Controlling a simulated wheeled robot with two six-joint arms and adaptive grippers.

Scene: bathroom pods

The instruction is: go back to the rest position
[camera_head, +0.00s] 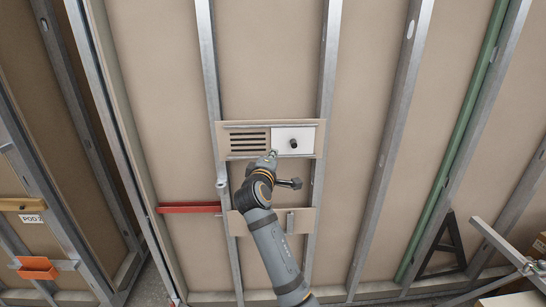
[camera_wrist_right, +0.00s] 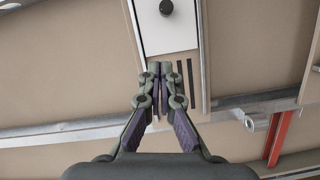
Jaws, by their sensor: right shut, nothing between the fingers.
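My right gripper (camera_head: 272,156) reaches up to the lower edge of a wall panel (camera_head: 222,141) that has dark slots (camera_head: 248,141) on its left and a white plate with a dark round knob (camera_head: 293,143) on its right. The knob (camera_wrist_right: 166,7) shows beyond the fingertips. I cannot tell whether the fingertips touch the panel. My left gripper is not in view.
Metal studs (camera_head: 326,70) frame the beige wall. A red bar (camera_head: 189,208) is at left of my arm, and a small board (camera_head: 300,221) is below the panel. A green pipe (camera_head: 450,150) runs down the right. An orange holder (camera_head: 37,267) is at lower left.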

